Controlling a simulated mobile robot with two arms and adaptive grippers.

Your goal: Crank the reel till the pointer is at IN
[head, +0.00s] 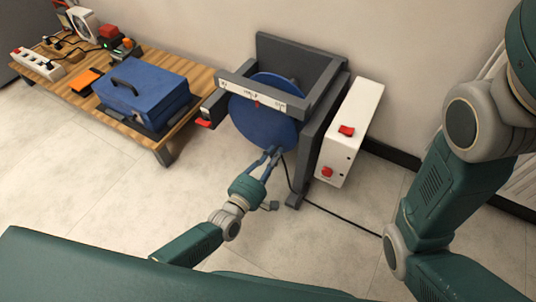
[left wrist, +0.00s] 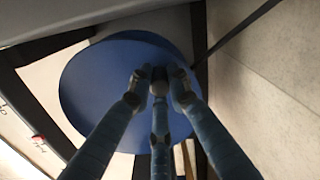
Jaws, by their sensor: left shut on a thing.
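The blue reel disc (head: 262,118) sits in a dark grey frame (head: 300,48) against the wall. A white scale strip (head: 240,92) runs across the frame in front of the disc. A small red pointer (head: 257,103) shows just below the middle of the strip; the lettering is too small to read surely. My left gripper (head: 273,155) is at the lower edge of the disc, shut on the crank handle, which its fingers mostly hide. In the left wrist view, the fingers close around the dark handle (left wrist: 159,74) in front of the blue disc (left wrist: 95,85). My right gripper is out of view.
A white box with red switches (head: 350,125) stands right of the frame. A black cable (head: 335,212) runs over the floor. A wooden bench (head: 180,125) at the left holds a blue case (head: 145,90), a power strip (head: 37,64) and small devices. Floor in front is clear.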

